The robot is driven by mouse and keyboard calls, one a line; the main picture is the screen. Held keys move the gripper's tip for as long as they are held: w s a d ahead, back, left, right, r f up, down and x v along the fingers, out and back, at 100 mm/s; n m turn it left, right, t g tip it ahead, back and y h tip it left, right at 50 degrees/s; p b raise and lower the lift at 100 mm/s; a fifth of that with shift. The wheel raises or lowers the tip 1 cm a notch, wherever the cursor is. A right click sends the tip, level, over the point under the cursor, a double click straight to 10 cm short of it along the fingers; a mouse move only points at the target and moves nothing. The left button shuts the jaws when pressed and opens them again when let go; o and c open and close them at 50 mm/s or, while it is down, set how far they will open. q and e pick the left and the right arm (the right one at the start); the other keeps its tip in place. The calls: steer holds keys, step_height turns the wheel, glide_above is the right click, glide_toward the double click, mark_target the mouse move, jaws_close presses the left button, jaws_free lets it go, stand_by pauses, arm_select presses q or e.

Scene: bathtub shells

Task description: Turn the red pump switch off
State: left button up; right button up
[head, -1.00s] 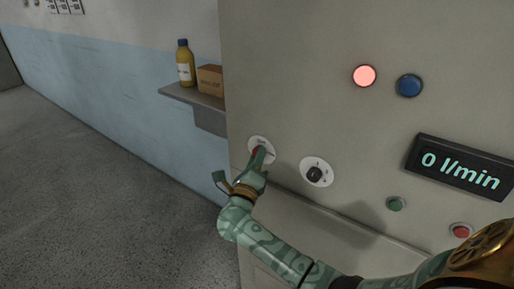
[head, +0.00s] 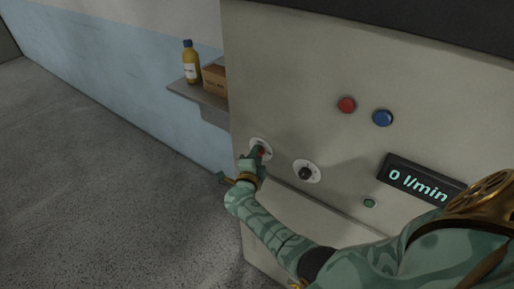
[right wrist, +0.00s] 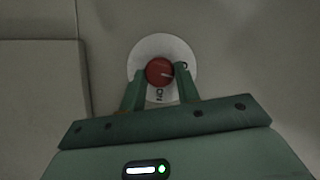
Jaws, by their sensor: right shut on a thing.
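The red pump switch (right wrist: 158,71) is a round red knob on a white disc on the panel. In the right wrist view its pale pointer mark points right, towards a partly covered label, and the word ON shows below the knob. My right gripper (right wrist: 161,78) is shut on the knob, one finger on each side. In the head view the gripper (head: 257,156) reaches the switch (head: 262,150) from below and partly covers it. My left gripper is not in view.
A black knob (head: 305,173) sits right of the switch. A dark red lamp (head: 346,105), a blue button (head: 382,118), a green button (head: 369,203) and a display (head: 420,180) reading 0 l/min are on the panel. A shelf (head: 196,95) holds a yellow bottle (head: 191,63) and a box (head: 215,80).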

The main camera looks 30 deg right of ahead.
steer(key=shift+a+n+g+p, duration=0.1)
steer(key=shift+n+g+p, duration=0.2)
steer(key=shift+n+p, duration=0.7)
steer(key=o, duration=0.9)
steer(key=shift+f, duration=0.1)
steer(key=shift+o, duration=0.4)
